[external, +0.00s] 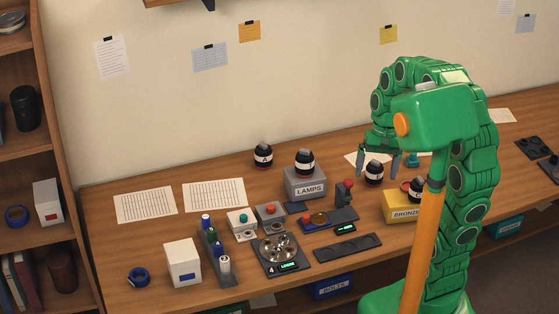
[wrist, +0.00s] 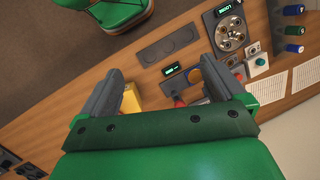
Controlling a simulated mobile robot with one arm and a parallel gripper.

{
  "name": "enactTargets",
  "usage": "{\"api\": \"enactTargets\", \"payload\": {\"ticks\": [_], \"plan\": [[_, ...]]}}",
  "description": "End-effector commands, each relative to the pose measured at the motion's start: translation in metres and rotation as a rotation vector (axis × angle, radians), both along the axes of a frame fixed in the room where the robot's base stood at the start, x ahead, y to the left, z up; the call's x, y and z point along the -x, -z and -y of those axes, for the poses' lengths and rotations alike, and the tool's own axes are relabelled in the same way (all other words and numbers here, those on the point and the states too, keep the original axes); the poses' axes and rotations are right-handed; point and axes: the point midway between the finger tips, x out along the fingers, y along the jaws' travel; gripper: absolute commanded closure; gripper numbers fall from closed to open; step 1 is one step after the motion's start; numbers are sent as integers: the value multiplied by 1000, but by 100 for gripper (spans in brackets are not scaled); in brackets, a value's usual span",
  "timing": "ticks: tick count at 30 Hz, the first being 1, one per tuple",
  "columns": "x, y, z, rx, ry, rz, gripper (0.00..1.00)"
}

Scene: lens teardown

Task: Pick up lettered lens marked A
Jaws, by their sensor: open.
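Several black lenses with a white band stand on the bench in the external view. One (external: 263,156) stands on the bare wood near the wall, its pale mark too small to read surely. Another lens (external: 304,163) stands on the grey LAMPS box. A third lens (external: 373,173) shows just below my gripper (external: 378,164), and a fourth (external: 417,188) is by the yellow box, partly hidden by my arm. I cannot tell which is marked A. My gripper is open and empty above the bench; it also shows in the wrist view (wrist: 162,68), with no clear lens between its fingers.
The grey LAMPS box (external: 305,185) and yellow box (external: 400,207) rise from the bench. A round metal-topped device (external: 278,252), a flat dark tray (external: 347,248), a white box (external: 183,262) and a bottle rack stand in front. Paper sheets (external: 214,195) lie at the back left.

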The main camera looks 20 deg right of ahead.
Motion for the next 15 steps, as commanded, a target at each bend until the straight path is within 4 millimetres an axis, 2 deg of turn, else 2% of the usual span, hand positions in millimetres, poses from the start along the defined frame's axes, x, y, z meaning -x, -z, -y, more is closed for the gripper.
{"api": "enactTargets", "payload": {"ticks": [1, 15], "plan": [[-14, 0, -4, -14, 21, -6, 3], [-122, -1, -36, -134, 221, -74, 3]]}}
